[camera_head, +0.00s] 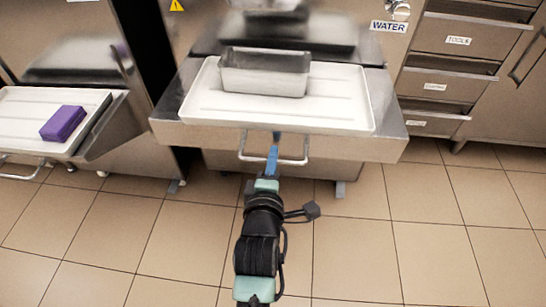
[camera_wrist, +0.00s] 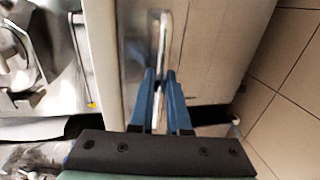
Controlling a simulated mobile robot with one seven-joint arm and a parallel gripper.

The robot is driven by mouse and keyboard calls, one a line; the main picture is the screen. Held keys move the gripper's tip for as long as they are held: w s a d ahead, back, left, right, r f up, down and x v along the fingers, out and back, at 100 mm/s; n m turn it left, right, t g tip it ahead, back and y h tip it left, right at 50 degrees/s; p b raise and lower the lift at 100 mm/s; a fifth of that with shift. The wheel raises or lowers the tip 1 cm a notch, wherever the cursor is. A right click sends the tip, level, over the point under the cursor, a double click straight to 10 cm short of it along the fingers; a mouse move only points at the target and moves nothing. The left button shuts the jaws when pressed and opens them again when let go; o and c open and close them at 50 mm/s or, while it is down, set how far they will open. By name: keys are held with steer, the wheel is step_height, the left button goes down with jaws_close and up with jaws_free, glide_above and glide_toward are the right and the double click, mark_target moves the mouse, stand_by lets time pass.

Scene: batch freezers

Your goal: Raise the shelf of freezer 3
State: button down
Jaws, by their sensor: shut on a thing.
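The shelf (camera_head: 385,148) of the middle freezer is a steel ledge at the top centre of the head view. It holds a white tray (camera_head: 340,118) with a metal pan (camera_head: 265,75) on it. A metal bar handle (camera_head: 291,161) hangs below the shelf's front edge. My gripper (camera_head: 273,150) has its blue fingers shut on this handle, near its middle. In the wrist view the handle (camera_wrist: 164,35) runs up from between the blue fingertips of my gripper (camera_wrist: 158,82). No number 3 can be read on the freezer.
A neighbouring freezer on the left has a similar shelf with a white tray (camera_head: 22,128) and a purple block (camera_head: 63,123). The tiled floor (camera_head: 400,240) in front is clear.

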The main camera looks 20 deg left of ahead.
steer(key=c, duration=1)
jaws_free()
steer(key=shift+r, duration=0.45)
steer(key=shift+o, duration=0.5)
steer(key=shift+f, duration=0.15)
steer(key=shift+s, duration=0.1)
steer(key=p+v, duration=0.4)
steer(key=v, duration=0.8)
steer(key=shift+s+d, duration=0.15)
steer(key=shift+s, duration=0.2)
